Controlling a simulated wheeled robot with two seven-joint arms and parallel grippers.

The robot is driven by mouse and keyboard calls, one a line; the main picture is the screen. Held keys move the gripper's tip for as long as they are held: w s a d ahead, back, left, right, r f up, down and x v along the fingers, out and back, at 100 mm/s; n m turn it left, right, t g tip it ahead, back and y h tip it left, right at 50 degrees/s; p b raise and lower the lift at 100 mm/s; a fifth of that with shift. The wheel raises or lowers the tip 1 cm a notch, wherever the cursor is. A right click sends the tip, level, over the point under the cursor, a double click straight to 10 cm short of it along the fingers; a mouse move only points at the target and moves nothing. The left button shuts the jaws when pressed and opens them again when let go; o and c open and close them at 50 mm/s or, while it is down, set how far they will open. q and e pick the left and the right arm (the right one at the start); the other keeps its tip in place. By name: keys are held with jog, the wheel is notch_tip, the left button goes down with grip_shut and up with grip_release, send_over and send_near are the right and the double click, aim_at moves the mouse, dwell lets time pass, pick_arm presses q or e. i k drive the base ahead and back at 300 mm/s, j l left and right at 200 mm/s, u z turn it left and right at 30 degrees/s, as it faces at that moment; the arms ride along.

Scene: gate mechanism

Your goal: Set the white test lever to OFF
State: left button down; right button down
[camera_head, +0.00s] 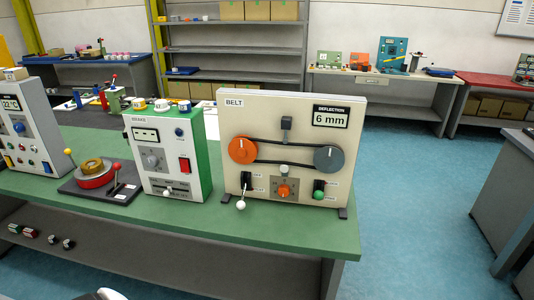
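The belt panel (300,112) is a cream upright box on the green bench, with a display reading 6 mm. At its lower left a lever with a white ball knob (241,205) points down and toward me from a black mount. The small labels beside it are too small to read. The brake box (190,135) to the left also has a white knob (168,192) at a slot low on its front. Neither of my grippers can be made out. A pale and dark piece at the bottom edge, left of centre, may be part of me.
The belt panel also carries an orange pulley (242,150), a grey pulley (328,158), an orange knob (284,191) and a green-tipped switch (319,194). A red disc device (94,174) stands left of the brake box. The green bench (280,235) is clear along its front edge.

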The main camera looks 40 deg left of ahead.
aim_at(241, 205)
jog(key=j+u, duration=0.2)
jog(key=u, duration=1.25)
jog(key=i+l, duration=0.05)
jog(key=l, duration=0.05)
